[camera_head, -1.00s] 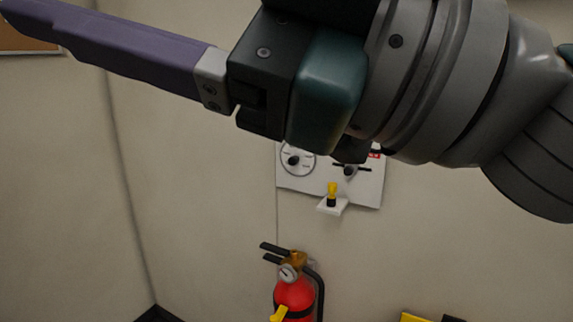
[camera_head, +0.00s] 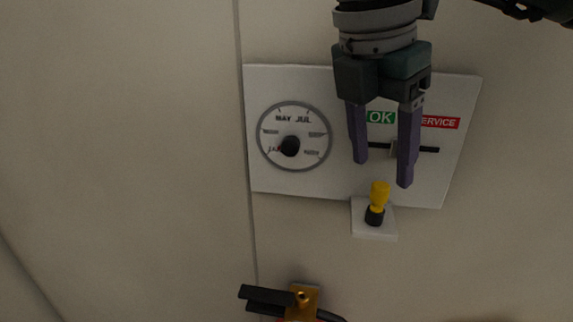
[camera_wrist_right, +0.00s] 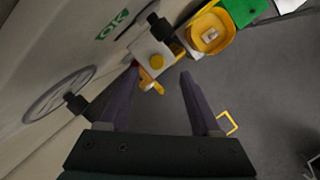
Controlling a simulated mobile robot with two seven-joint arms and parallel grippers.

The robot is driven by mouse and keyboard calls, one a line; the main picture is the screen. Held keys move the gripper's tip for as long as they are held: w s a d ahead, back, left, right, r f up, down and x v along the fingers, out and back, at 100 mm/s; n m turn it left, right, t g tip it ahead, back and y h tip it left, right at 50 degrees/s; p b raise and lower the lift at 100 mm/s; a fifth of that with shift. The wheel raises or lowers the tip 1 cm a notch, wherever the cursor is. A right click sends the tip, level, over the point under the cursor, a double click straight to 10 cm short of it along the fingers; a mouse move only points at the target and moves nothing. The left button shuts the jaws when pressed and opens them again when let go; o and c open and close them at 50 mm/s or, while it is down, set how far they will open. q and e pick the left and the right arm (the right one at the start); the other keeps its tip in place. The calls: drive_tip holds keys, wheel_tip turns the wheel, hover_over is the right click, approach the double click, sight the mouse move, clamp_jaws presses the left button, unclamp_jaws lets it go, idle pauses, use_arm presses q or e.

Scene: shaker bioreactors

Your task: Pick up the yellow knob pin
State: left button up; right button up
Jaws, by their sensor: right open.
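The yellow knob pin (camera_head: 379,195) stands upright with a black lower part on a small white bracket (camera_head: 375,232) below the wall panel. In the right wrist view, the yellow knob (camera_wrist_right: 157,61) shows between the fingertips, beyond them. My right gripper (camera_head: 383,173) is open and empty, with its purple fingers pointing down just above the knob in the head view. I cannot tell whether either finger is level with it in depth. My left gripper is not in view.
The white wall panel (camera_head: 260,180) carries a round dial (camera_head: 295,136) and a slider with OK and SERVICE labels. A fire extinguisher's black handle (camera_head: 268,299) is below. A yellow object (camera_wrist_right: 210,32) is beyond the bracket in the wrist view. The wall at left is bare.

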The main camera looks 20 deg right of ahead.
sight(381, 185)
drive_tip(key=shift+d+f+p, duration=0.25)
drive_tip(key=shift+f+p, duration=0.05)
drive_tip(key=shift+f, duration=0.35)
drive_tip(key=x, duration=0.2)
drive_tip(key=p+x, duration=0.1)
drive_tip(key=x, duration=0.1)
drive_tip(key=shift+w+d+f, duration=0.1)
drive_tip(key=shift+w+f, duration=0.1)
drive_tip(key=shift+w, duration=0.05)
drive_tip(key=shift+c, duration=0.4)
clamp_jaws()
